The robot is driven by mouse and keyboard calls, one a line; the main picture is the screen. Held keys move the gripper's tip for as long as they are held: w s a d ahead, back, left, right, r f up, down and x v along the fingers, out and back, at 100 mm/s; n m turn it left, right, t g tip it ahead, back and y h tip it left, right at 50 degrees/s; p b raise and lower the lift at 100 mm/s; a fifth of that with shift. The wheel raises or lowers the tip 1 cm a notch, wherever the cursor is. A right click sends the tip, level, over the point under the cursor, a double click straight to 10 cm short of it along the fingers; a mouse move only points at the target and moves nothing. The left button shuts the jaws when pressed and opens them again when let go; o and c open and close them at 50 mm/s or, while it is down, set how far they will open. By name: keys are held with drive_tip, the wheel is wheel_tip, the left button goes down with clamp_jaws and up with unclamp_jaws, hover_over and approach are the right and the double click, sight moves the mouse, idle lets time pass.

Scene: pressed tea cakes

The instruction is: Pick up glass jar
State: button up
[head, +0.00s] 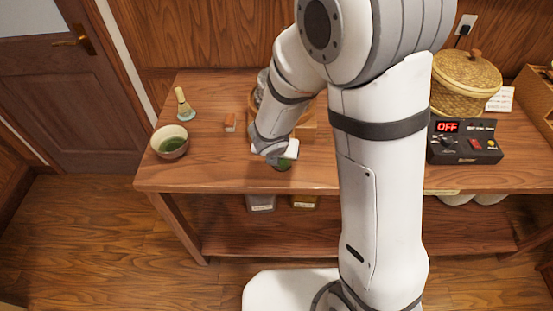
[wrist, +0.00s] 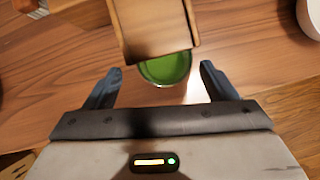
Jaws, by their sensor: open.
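A round glass jar with green contents (wrist: 166,69) stands on the wooden table in the wrist view. Part of its far side is hidden behind a wooden box-like piece (wrist: 155,30). My gripper (wrist: 161,69) is open, with one finger to the left of the jar and one to the right, and a gap on each side. In the head view my gripper (head: 281,151) is low over the table near its front edge. A bit of the green jar (head: 283,166) shows just below it; the rest is hidden by the gripper.
A bowl of green tea (head: 170,143), a whisk on a stand (head: 184,105) and a small brown block (head: 230,122) are at left. A black box reading OFF (head: 464,142) and a woven basket (head: 466,80) are at right. The table's front-left area (head: 205,172) is clear.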

drive_tip(key=b+x, duration=0.1)
drive_tip(key=x, duration=0.4)
drive_tip(key=shift+d+f+b, duration=0.2)
drive_tip(key=shift+d+b, duration=0.05)
drive_tip(key=shift+b, duration=0.1)
drive_tip(key=c, duration=1.2)
drive_tip(key=shift+r, duration=0.15)
